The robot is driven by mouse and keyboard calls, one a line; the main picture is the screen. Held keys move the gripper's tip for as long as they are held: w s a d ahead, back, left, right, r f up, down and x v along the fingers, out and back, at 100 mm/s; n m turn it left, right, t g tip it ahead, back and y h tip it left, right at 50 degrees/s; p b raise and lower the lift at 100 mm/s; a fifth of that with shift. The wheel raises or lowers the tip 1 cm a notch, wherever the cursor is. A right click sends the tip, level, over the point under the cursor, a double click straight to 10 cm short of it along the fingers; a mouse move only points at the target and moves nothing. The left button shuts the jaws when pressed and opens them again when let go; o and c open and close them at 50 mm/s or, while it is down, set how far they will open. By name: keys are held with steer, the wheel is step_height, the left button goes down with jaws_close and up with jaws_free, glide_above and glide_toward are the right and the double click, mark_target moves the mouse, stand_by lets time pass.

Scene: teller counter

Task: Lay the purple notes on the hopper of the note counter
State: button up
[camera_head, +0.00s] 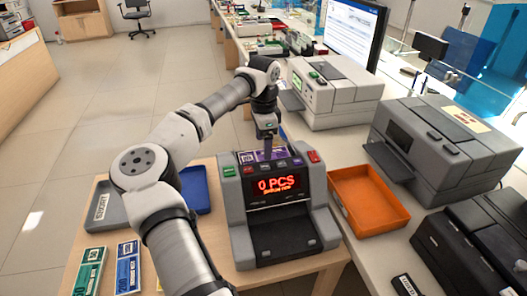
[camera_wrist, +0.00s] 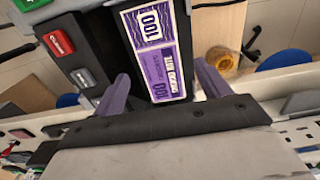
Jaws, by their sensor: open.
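The note counter (camera_head: 263,228) is a grey machine on the wooden table, with a red display reading "0 PCS". The purple notes (camera_wrist: 158,45), marked 100, lie flat at the top of the counter, in its dark hopper (camera_wrist: 107,38) as far as I can tell. In the head view, a purple strip of them (camera_head: 247,157) shows behind the display. My gripper (camera_head: 268,150) is above the hopper, pointing down. In the wrist view, its two purple-grey fingers (camera_wrist: 160,88) are spread apart, one on each side of the notes' near end, with gaps.
Green notes (camera_head: 90,268) and blue notes (camera_head: 128,267) lie at the table's left front. A grey tray (camera_head: 105,213) and a blue tray (camera_head: 197,190) are partly behind my arm. An orange tray (camera_head: 368,200) and a grey printer (camera_head: 440,145) stand to the right.

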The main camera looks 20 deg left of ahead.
step_height(320, 180, up, 8)
steer(key=b, duration=0.1)
steer(key=shift+r, duration=0.2)
stand_by(0.4)
